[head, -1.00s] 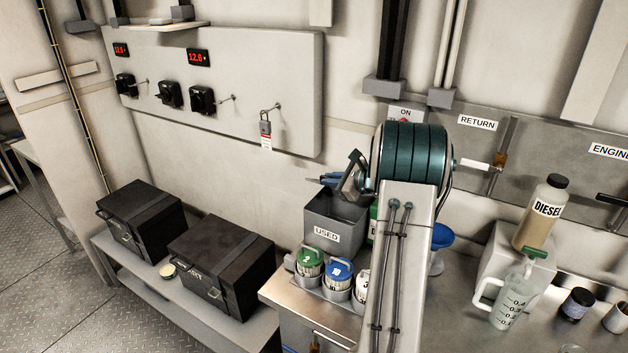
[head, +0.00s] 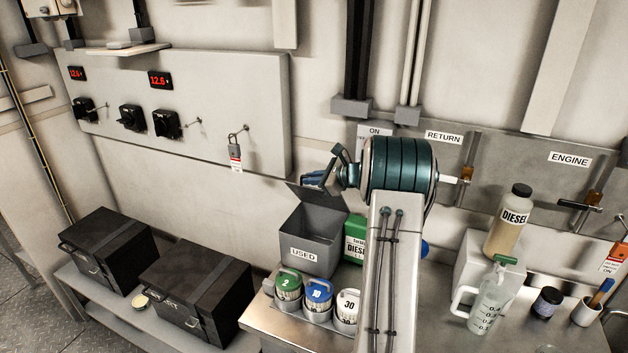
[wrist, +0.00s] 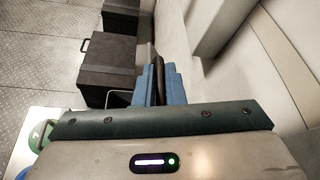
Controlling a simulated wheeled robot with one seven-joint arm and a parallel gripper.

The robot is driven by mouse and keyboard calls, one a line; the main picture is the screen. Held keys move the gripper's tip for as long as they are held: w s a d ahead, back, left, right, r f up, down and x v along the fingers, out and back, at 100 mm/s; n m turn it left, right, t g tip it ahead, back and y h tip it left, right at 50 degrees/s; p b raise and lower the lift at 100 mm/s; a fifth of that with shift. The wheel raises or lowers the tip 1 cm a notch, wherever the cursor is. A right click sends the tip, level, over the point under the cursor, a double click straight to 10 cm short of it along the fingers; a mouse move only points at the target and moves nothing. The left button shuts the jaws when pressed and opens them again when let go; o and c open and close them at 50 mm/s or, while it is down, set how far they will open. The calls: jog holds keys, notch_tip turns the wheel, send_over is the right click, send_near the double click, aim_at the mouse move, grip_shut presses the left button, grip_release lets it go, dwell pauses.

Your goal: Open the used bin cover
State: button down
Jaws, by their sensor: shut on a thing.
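The used bin (head: 304,254) is a grey box labelled USED, at the back left of the steel bench in the head view. Its grey cover (head: 306,193) is raised and slanted above the bin's top, its upper edge near my fingers. My gripper (head: 315,179), with blue fingers, is above the bin, reaching left. In the wrist view, my blue fingers (wrist: 159,84) are closed on a thin dark piece (wrist: 158,72), which looks like the cover's edge. The wrist housing hides the bin's inside in that view.
Numbered canisters with green, blue and white tops (head: 318,294) stand before the bin. A green diesel can (head: 355,238) is close on its right. Black boxes (head: 190,290) sit on a lower shelf at left. A measuring jug (head: 489,305) and diesel bottle (head: 508,222) stand at right.

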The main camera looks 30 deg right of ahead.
jog(key=c, duration=1.5)
grip_release()
jog(key=shift+s, duration=0.1)
jog(key=b+v, duration=0.3)
jog(key=v, duration=1)
jog(key=shift+s+d+r, duration=0.15)
jog(key=shift+s+d, duration=0.05)
